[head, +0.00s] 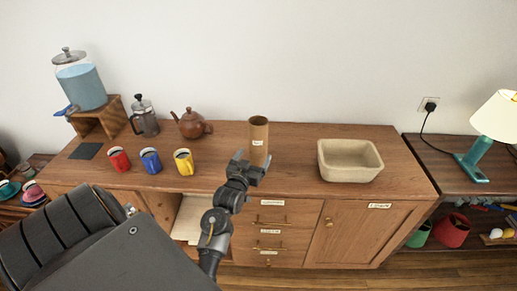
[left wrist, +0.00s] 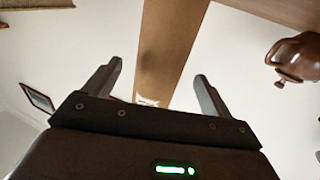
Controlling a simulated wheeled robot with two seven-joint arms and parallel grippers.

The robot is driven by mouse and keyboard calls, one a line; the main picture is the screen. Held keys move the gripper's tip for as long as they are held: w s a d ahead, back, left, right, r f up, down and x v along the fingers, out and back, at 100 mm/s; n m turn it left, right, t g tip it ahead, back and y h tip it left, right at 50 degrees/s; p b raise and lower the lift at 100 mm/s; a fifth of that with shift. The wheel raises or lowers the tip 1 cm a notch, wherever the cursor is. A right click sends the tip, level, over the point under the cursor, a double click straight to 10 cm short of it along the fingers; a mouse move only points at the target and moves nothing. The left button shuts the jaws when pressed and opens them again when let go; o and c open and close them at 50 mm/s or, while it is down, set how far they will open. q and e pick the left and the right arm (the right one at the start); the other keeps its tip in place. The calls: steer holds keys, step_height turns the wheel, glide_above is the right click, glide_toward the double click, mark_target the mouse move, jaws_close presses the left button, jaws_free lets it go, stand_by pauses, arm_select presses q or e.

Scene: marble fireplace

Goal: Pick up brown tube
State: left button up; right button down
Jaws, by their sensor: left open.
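The brown tube (head: 259,128) stands upright on the wooden sideboard (head: 300,186), with a small white label on its front. Part of the tube's lower end is hidden by the gripper in the head view. My right gripper is not in view.
A beige basin (head: 350,174) stands to the right of the tube. A brown teapot (head: 191,124) is to the left, also in the left wrist view (left wrist: 298,58). Red (head: 119,159), blue (head: 150,161) and yellow (head: 183,162) mugs stand in front. The wall is behind.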

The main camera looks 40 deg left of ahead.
arm_select(q)
steer(key=shift+x, duration=0.9)
steer(key=shift+w, duration=0.1)
steer(key=p+x, duration=0.2)
steer(key=x, duration=0.2)
steer(key=shift+w+a+r, duration=0.15)
steer(key=shift+w+r, duration=0.05)
steer(key=shift+w+a, duration=0.1)
steer(key=shift+w, duration=0.1)
steer(key=shift+c, duration=0.2)
steer(key=c, duration=1)
steer(key=shift+c, duration=0.3)
